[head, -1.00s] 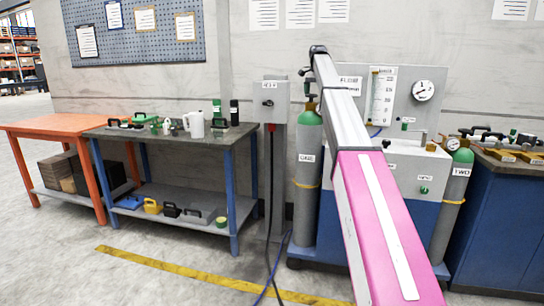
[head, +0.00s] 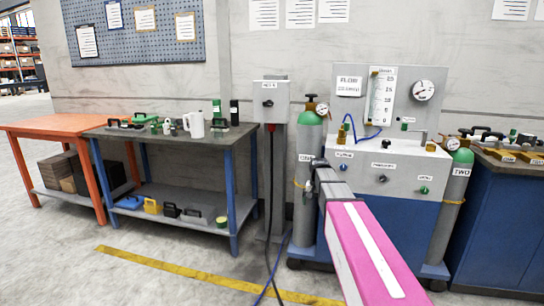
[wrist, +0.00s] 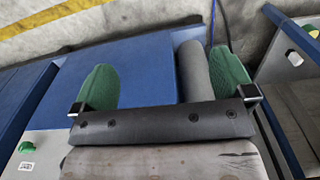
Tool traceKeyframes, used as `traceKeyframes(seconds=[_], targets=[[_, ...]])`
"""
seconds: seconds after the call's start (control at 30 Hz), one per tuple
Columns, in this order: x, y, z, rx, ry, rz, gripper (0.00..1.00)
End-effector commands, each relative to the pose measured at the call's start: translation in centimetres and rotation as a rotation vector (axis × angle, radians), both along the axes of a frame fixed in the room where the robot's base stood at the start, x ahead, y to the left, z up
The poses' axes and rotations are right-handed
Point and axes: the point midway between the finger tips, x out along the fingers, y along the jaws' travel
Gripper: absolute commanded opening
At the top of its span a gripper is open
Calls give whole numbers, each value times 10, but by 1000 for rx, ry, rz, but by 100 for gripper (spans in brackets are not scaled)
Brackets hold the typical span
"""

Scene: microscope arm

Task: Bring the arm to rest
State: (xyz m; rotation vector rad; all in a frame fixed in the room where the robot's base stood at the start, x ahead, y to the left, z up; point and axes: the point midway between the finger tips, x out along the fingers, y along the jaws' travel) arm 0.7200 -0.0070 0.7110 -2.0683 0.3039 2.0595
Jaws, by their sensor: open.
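My arm (head: 372,255), pink and white with a grey forearm, reaches forward from the bottom right in the head view. In the head view the arm's end lies in front of the left gas cylinder (head: 306,225), and the fingers are hard to make out there. I cannot tell whether it touches the cylinder. Below the fingers the wrist view shows the cart's blue side (wrist: 135,70) and a grey cylinder (wrist: 193,68).
The cart's panel (head: 408,98) carries a gauge and a flow tube. A second cylinder (head: 450,208) stands at its right. A switch box (head: 270,101) is on a post to the left. A blue-legged workbench (head: 180,140) and an orange table (head: 50,124) stand farther left.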

Motion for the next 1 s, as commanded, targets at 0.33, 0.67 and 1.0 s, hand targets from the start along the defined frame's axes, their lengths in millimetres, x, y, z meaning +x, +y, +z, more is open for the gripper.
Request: traceKeyframes(seconds=[0.33, 0.67, 1.0], targets=[[-166, 5, -102, -1, 4, 186, 100], [-242, 6, -136, -2, -1, 288, 100], [-243, 7, -138, -2, -2, 294, 100]])
